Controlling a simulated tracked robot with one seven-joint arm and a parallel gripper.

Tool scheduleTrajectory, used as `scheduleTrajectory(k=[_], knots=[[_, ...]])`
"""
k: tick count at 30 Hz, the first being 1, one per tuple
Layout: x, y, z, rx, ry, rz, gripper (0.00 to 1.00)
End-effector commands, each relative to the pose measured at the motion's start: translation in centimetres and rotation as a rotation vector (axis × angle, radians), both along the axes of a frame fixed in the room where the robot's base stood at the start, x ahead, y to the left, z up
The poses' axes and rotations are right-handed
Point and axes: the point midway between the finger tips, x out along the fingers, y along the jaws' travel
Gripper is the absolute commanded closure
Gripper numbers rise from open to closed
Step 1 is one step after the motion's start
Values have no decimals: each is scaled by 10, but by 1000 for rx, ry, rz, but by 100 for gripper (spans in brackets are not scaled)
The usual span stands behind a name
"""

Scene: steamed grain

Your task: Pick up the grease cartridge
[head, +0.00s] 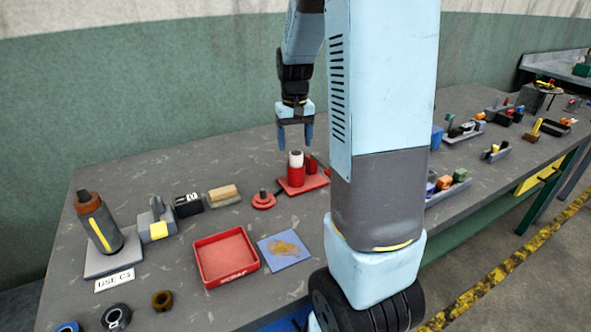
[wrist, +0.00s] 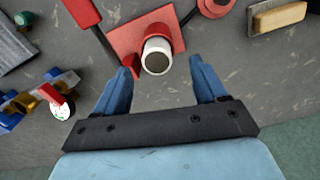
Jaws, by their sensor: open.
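A red cylinder with a white upper end (head: 296,170), which looks like the grease cartridge, stands upright on a red base plate (head: 291,190) near the back of the bench. In the wrist view the cartridge (wrist: 158,47) shows its white rim and dark round end, with the red plate (wrist: 122,38) around it. My gripper (head: 295,142) is open and empty, pointing down above the cartridge. In the wrist view the fingertips (wrist: 160,66) lie to either side of the cartridge's end, with no contact visible.
A darker red piece (head: 312,165) stands right beside the cartridge. A red knobbed disc (head: 264,200) and a wood-backed brush (head: 223,194) lie to the left. A red tray (head: 227,280), a stained blue card (head: 284,262) and a dark bottle (head: 97,222) are nearer the front.

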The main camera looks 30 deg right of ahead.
Motion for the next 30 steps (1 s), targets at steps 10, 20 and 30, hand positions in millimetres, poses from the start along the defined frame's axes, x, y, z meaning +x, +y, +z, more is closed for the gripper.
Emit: scheduleTrajectory(k=[10,20,30], knots=[[-1,-4,-34,2,4,-3,29],[0,-5,-54,1,-1,-1,29],[0,-5,-54,1,-1,-2,48]])
